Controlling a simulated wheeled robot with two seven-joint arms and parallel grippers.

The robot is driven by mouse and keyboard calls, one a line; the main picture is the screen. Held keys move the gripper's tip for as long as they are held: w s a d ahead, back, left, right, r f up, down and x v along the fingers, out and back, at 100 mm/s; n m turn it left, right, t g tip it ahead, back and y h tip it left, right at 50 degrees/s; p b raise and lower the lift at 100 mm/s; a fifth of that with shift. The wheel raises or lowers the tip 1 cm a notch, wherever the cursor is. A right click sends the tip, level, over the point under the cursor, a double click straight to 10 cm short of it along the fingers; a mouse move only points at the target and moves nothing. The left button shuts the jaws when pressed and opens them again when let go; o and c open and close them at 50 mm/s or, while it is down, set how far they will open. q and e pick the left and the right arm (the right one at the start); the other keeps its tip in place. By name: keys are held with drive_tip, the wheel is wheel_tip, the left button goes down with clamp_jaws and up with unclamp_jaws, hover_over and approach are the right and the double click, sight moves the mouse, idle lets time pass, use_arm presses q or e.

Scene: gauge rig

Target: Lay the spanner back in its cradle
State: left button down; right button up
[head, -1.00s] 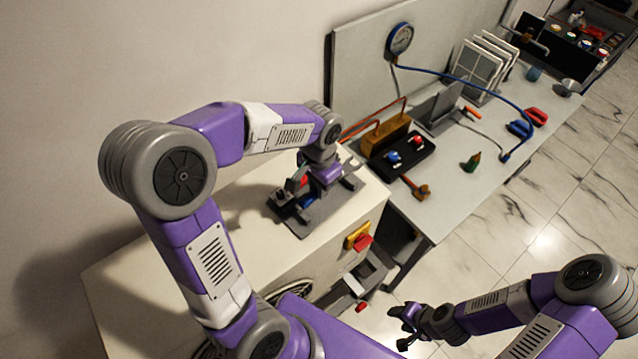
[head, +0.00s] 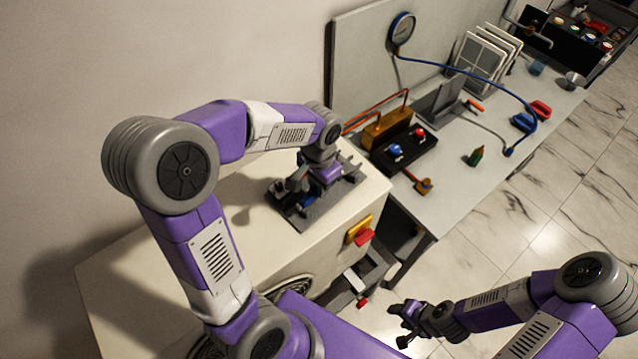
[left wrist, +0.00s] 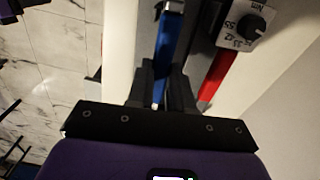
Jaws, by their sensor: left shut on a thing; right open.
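My left gripper (head: 303,186) is over the dark grey cradle (head: 290,217) on top of the cream cabinet. In the left wrist view its fingers (left wrist: 161,98) are shut on a long blue bar, which I take to be the spanner (left wrist: 169,45). A little blue of the spanner (head: 308,201) shows below the gripper in the head view. I cannot tell whether it touches the cradle. A red handle (left wrist: 216,75) lies beside it in the left wrist view. My right gripper (head: 405,322) is open and empty over the floor, lower right.
A white dial box (left wrist: 243,22) marked Nm is near the red handle. The cabinet (head: 150,270) has free top around the cradle and a red knob (head: 364,237) on its side. The grey bench (head: 440,205) beyond carries a gauge (head: 403,28), blue hose and a black switch box (head: 410,155).

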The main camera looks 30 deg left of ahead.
use_arm(q)
drive_tip(key=shift+f+b, duration=0.65)
drive_tip(key=shift+f, duration=0.15)
idle(0.5)
drive_tip(key=c, duration=0.9)
unclamp_jaws()
drive_tip(key=shift+c, duration=0.2)
drive_tip(key=shift+r, duration=0.1)
wheel_tip(320, 180, up, 7)
drive_tip(key=shift+r+p, duration=0.2)
drive_tip(key=shift+p, duration=0.1)
